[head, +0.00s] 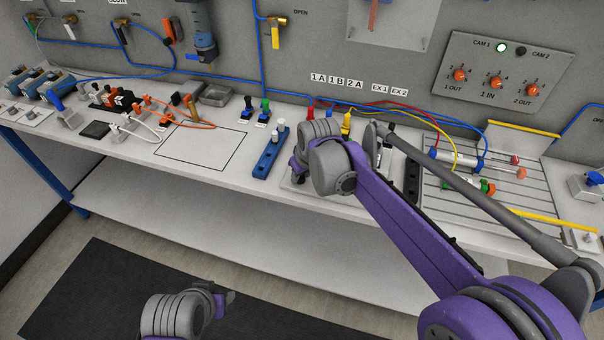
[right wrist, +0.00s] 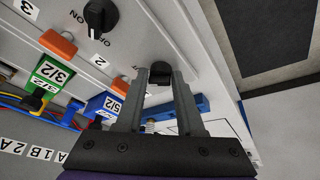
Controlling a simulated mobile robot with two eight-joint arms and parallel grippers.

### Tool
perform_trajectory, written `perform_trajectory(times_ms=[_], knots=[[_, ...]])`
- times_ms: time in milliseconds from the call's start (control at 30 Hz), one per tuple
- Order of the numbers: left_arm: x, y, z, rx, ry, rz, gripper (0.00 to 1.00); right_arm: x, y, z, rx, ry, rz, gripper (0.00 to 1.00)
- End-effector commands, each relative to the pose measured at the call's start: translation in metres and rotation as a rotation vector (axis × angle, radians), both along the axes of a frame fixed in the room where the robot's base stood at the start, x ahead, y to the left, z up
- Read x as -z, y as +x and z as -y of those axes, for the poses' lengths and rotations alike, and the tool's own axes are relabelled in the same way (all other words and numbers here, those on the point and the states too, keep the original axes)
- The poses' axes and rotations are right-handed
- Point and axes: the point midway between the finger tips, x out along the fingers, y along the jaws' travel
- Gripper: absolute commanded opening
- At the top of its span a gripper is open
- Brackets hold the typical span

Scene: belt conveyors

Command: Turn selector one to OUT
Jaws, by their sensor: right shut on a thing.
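In the right wrist view, my right gripper (right wrist: 160,82) is shut on a black knob (right wrist: 159,69) on a light panel (right wrist: 187,38). Its number and pointer are hidden, so I cannot tell its setting or confirm it is selector one. Another black rotary knob (right wrist: 99,17), with OFF and ON lettering, sits apart on the same panel. In the head view my right gripper (head: 298,174) is mostly hidden behind its own wrist, over the bench beside a blue block (head: 266,159). My left gripper (head: 226,297) shows partly at the bottom, away from the bench; its jaws are unclear.
Orange pieces (right wrist: 53,45) and green and blue valve blocks lie beside the knobs in the wrist view. In the head view a wall panel (head: 460,50) with orange knobs is at upper right. A slotted plate (head: 445,205) with cylinders and hoses lies right of my arm.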

Motion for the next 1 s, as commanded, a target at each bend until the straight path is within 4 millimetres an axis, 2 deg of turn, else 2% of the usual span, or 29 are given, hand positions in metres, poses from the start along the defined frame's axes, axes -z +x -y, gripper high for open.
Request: perform_trajectory(times_ms=[167, 200, 333, 633, 733, 867, 1000], knots=[[0.000, 0.000, 0.000, 0.000, 0.000, 0.000, 0.50, 0.001, -0.001, -0.001, -0.001, 0.002, -0.002, 0.00], [0.000, 0.000, 0.000, 0.000, 0.000, 0.000, 0.50, 0.001, -0.001, -0.001, -0.002, 0.002, -0.002, 0.40], [0.000, 0.000, 0.000, 0.000, 0.000, 0.000, 0.50, 0.001, -0.001, -0.001, -0.002, 0.001, -0.002, 0.64], [0.000, 0.000, 0.000, 0.000, 0.000, 0.000, 0.50, -0.001, 0.000, 0.000, -0.001, 0.000, 0.000, 0.64], [-0.001, 0.000, 0.000, 0.000, 0.000, 0.000, 0.50, -0.007, -0.003, 0.001, -0.001, 0.000, 0.000, 0.64], [-0.002, 0.000, 0.000, 0.000, 0.000, 0.001, 0.50, -0.026, -0.011, 0.004, -0.001, 0.000, 0.000, 0.64], [-0.005, 0.001, 0.000, 0.000, 0.000, 0.002, 0.50, -0.053, -0.021, 0.008, -0.001, 0.000, 0.000, 0.64]])
